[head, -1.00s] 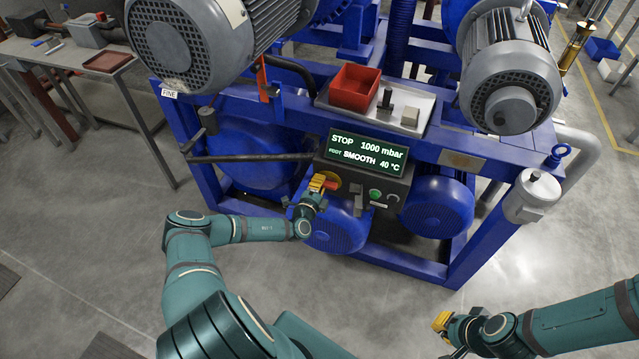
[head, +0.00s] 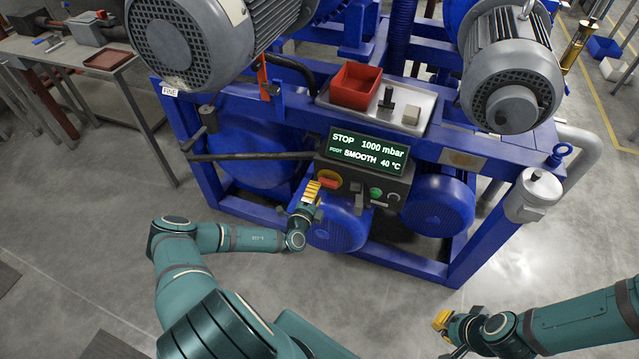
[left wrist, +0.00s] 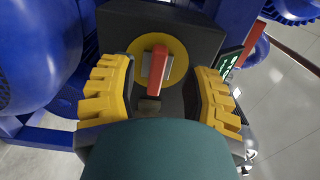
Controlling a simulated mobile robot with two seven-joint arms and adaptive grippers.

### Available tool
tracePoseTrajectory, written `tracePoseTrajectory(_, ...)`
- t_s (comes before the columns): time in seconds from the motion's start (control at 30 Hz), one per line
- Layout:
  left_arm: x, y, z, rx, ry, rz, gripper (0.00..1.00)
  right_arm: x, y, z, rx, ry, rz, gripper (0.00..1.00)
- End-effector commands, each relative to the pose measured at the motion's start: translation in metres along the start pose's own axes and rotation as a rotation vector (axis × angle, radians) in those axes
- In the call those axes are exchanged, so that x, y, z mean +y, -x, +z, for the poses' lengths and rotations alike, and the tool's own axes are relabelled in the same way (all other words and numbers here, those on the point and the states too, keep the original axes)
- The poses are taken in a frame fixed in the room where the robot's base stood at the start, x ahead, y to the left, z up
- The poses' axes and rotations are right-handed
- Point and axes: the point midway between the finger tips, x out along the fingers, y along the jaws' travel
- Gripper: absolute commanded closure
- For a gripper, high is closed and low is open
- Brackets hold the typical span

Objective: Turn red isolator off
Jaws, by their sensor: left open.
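The red isolator (head: 329,182) is a red handle on a round yellow plate at the left of the dark control box (head: 358,185). In the left wrist view the red handle (left wrist: 157,68) lies nearly along the picture's vertical, in front of the yellow plate (left wrist: 177,62). My left gripper (head: 312,189) is open just left of and below the isolator in the head view. In the left wrist view its yellow fingers stand on both sides of the handle, with gaps and no visible contact. My right gripper (head: 446,326) is far off at the lower right; its opening is unclear.
The display (head: 367,149) reads STOP, 1000 mbar, SMOOTH, 40 °C. A green button (head: 376,193) sits right of the isolator. A blue frame (head: 480,150) with motors surrounds the box. A red tray (head: 356,86) stands above. The floor in front is clear.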

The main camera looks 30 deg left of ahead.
Motion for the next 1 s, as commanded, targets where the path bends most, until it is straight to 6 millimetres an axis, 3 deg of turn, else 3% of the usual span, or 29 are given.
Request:
tracePoseTrajectory(0.2,-0.001,0.043,0.0,-0.001,0.002,0.001,0.52,0.0,0.0,0.0,0.0,0.0,0.0,1.0)
tracePoseTrajectory(0.4,-0.001,0.064,0.0,-0.001,0.001,-0.001,0.52,0.0,0.0,0.0,0.0,0.0,0.0,1.0)
tracePoseTrajectory(1.0,-0.001,0.068,0.0,-0.001,0.001,-0.001,0.52,0.0,0.0,0.0,0.0,0.0,0.0,1.0)
